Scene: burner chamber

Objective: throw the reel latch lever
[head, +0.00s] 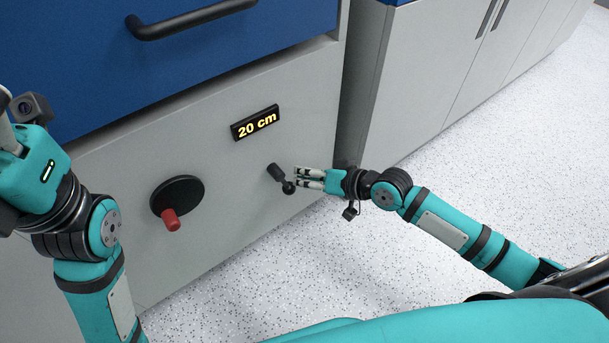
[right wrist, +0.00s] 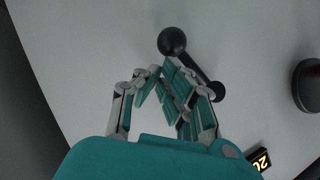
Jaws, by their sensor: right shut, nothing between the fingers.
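The reel latch lever (head: 280,177) is a short dark bar with a ball end on the pale front panel, below the display. It slants down to the right in the head view. In the right wrist view its ball (right wrist: 172,41) lies just beyond my fingertips, and its bar runs behind the right-hand finger. My right gripper (head: 298,179) is shut and empty, with its fingertips right beside the lever's ball end; I cannot tell whether they touch. In the right wrist view my right gripper (right wrist: 163,72) covers part of the bar. My left gripper's fingers are mostly cut off at the left edge.
A black disc (head: 178,194) with a red knob (head: 170,220) is left of the lever. A display (head: 255,123) reads "20 cm". A blue drawer (head: 190,50) with a black handle (head: 190,20) is above. Grey cabinets (head: 440,70) stand right; speckled floor (head: 500,150) is clear.

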